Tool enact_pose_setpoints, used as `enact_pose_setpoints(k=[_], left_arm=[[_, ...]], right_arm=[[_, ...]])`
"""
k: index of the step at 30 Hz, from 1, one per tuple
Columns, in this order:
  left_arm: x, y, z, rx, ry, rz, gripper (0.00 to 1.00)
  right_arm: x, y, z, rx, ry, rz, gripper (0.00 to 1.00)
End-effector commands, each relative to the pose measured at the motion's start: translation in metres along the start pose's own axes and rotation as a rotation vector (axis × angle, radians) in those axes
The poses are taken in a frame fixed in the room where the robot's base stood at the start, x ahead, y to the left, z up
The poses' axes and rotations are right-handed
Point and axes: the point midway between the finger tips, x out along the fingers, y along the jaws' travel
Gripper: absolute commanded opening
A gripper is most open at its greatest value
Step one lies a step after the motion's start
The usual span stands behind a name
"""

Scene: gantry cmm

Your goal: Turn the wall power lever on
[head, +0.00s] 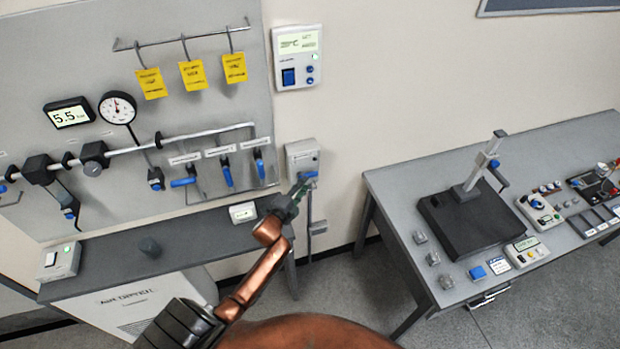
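A light grey wall power box (302,155) is on the wall right of the grey panel. Its blue lever (309,175) shows at the lower part of the box. My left gripper (299,188) reaches up from below, with its fingertips at or just in front of the lever. I cannot tell whether they touch it, or whether the fingers are open or shut. The gripper covers part of the lever and the box's lower edge. My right gripper is not in view.
A wall panel (215,110) with blue-handled valves and yellow tags is at left, above a dark-topped air dryer bench (190,243). A display unit (297,57) is above the box. A grey instrument table (400,195) is at right. Floor shows between bench and table.

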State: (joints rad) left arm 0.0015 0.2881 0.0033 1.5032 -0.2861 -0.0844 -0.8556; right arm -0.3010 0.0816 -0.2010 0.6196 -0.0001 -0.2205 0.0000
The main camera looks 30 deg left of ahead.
Motion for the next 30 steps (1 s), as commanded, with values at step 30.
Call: enact_pose_setpoints(k=[30], left_arm=[[0.055,0.001,0.0,-0.004,-0.001,0.002,0.05]], right_arm=[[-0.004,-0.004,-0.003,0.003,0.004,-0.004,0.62]])
